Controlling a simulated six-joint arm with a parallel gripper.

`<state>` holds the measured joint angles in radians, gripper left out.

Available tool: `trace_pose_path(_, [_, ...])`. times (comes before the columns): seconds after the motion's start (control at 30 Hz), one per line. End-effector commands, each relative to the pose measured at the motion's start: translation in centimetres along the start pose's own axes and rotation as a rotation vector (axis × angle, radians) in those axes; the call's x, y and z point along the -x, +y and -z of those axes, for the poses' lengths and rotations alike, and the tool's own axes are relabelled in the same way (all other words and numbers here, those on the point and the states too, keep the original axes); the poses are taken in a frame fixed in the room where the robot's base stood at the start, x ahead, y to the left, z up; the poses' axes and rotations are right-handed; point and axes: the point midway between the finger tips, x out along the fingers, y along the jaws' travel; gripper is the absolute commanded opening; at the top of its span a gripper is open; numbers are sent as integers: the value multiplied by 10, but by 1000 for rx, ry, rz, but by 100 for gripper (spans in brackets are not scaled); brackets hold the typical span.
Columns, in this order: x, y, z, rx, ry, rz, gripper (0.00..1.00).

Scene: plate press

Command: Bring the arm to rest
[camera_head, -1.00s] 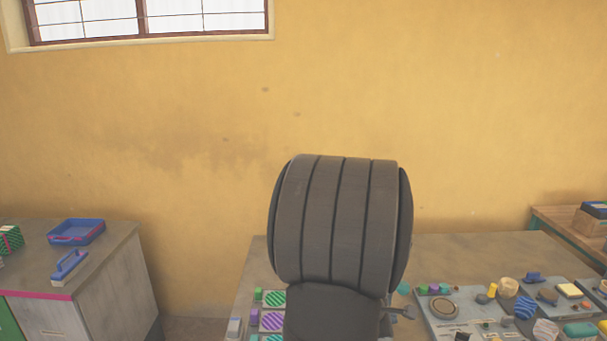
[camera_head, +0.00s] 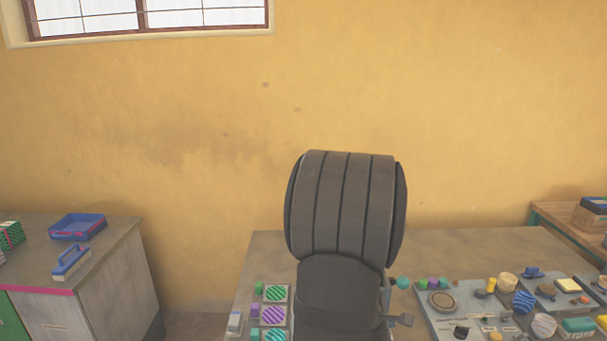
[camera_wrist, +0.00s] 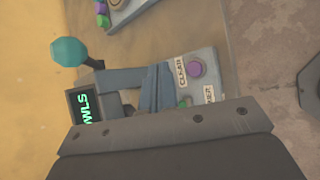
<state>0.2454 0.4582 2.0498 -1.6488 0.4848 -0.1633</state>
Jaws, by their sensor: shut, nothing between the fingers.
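My gripper (camera_wrist: 165,140) shows in the wrist view as a dark grey body with bolts across the bottom; it is shut and I see nothing held. Its fingertips cannot be made out. Behind its edge is a grey-blue device with a purple button (camera_wrist: 196,68), labels and a small dark screen (camera_wrist: 86,106) with green letters. A teal knob (camera_wrist: 69,52) on a dark stem stands beside it. In the head view my thick dark arm fills the centre, hiding my gripper and part of the bench (camera_head: 450,246).
Left of my arm are striped round pads (camera_head: 275,292) on the bench. To the right is a grey panel (camera_head: 428,311) crowded with small coloured objects. A cabinet at far left holds a blue tray (camera_head: 77,227) and a blue-handled tool (camera_head: 71,262).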

Motion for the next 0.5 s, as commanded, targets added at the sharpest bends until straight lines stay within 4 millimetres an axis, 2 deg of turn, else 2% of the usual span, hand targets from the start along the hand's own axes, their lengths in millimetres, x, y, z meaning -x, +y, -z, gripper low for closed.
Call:
trace_pose_path(0.03, [-8, -9, 7, 9, 3, 12, 0])
trace_pose_path(0.13, [-16, -14, 13, 7, 4, 10, 0])
trace_pose_path(0.2, [-6, -5, 4, 2, 0, 3, 0])
trace_pose_path(0.5, [21, 15, -15, 1, 1, 4, 0])
